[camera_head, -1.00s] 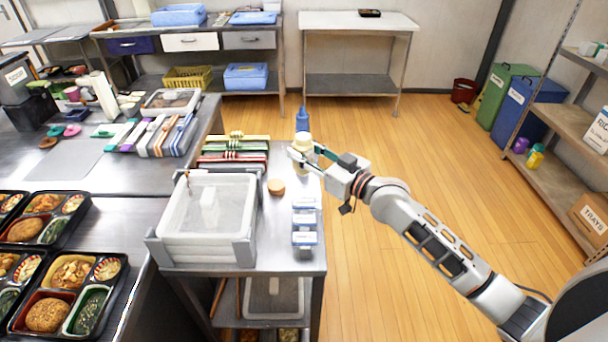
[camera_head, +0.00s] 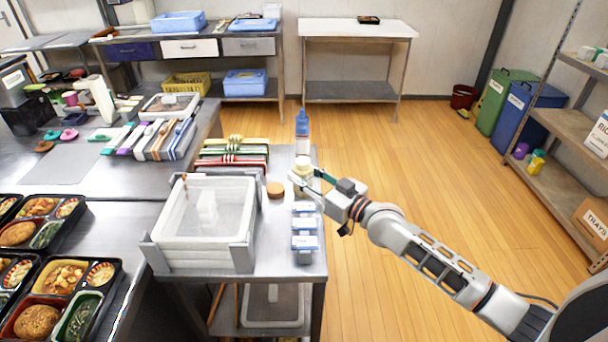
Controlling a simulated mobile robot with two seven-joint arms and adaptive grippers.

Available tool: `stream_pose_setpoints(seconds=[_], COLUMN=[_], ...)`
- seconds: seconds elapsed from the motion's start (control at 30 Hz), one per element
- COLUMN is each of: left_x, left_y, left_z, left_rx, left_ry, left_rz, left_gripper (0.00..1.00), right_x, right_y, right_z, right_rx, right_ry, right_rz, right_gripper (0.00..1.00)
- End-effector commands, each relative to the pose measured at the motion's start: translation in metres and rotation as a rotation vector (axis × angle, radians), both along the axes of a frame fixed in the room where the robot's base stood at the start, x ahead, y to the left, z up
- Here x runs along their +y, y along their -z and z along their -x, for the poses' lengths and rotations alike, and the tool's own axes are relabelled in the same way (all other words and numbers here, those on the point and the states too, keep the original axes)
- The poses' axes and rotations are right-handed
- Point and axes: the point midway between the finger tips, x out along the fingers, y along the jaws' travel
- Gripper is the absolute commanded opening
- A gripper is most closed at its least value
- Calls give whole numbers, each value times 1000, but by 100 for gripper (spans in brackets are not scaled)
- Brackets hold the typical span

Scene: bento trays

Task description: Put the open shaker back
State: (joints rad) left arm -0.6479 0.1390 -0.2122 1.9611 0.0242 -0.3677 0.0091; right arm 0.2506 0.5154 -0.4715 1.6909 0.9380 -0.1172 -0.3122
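The shaker (camera_head: 302,165) is a small pale cream cylinder at the far end of the steel side table (camera_head: 286,262). My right gripper (camera_head: 302,178) reaches in from the right and is shut on the shaker, which looks upright. I cannot tell whether its base touches the table. A round brown piece (camera_head: 275,189), possibly the shaker's lid, lies on the table to the left of the gripper. A bottle with a blue top (camera_head: 303,132) stands just behind the shaker. My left gripper is not in view.
White-and-blue boxes (camera_head: 304,240) stand in a row just in front of the gripper. A large clear bin (camera_head: 204,222) fills the table's left side. Striped stacked items (camera_head: 232,152) lie behind it. Open floor is to the right.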

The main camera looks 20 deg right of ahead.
Motion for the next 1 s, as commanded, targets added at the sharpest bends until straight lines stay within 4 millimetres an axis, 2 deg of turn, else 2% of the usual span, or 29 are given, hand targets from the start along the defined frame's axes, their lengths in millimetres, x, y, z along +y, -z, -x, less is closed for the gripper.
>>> stream_pose_setpoints(seconds=[0.03, 0.07, 0.5, 0.67, 1.0], left_x=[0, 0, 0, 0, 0], left_y=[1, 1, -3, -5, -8], left_z=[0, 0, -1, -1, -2], left_rx=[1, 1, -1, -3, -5], left_ry=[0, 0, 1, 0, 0], left_rz=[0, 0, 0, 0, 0], left_gripper=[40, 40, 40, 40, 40], right_x=[0, 0, -1, -13, -45], right_y=[1, 0, -2, -1, -2], right_z=[0, 0, 2, 23, 82], right_rx=[1, 1, 2, 3, 3], right_ry=[0, 0, 0, 0, -1], right_rz=[0, 0, 2, 3, 4], right_gripper=[42, 48, 48, 48, 48])
